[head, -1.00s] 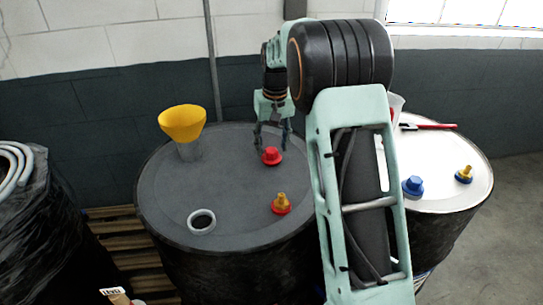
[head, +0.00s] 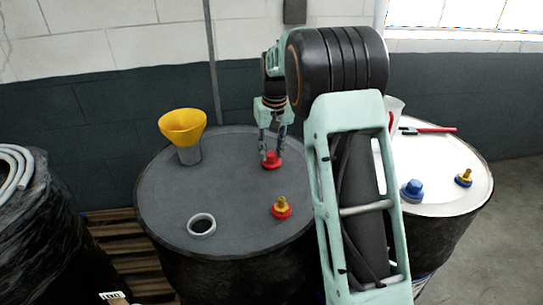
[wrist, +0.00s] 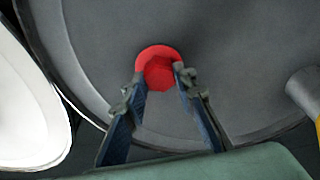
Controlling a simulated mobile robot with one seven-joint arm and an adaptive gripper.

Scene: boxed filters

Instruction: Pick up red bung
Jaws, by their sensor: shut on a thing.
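The red bung (head: 271,160) stands on the dark grey drum lid (head: 235,165), towards its back right. It also shows in the wrist view (wrist: 160,70), between my fingertips. My gripper (head: 271,152) reaches down from above and is shut on the red bung, with a finger on either side of it. The bung appears to rest on the lid; I see no clear gap under it.
A yellow funnel (head: 182,128) stands at the lid's back left. A pale ring (head: 201,225) and a red-and-yellow bung (head: 281,208) are nearer the front. The white-topped drum at right holds a blue bung (head: 412,190), a blue-and-yellow bung (head: 463,178) and a red-handled tool (head: 432,130).

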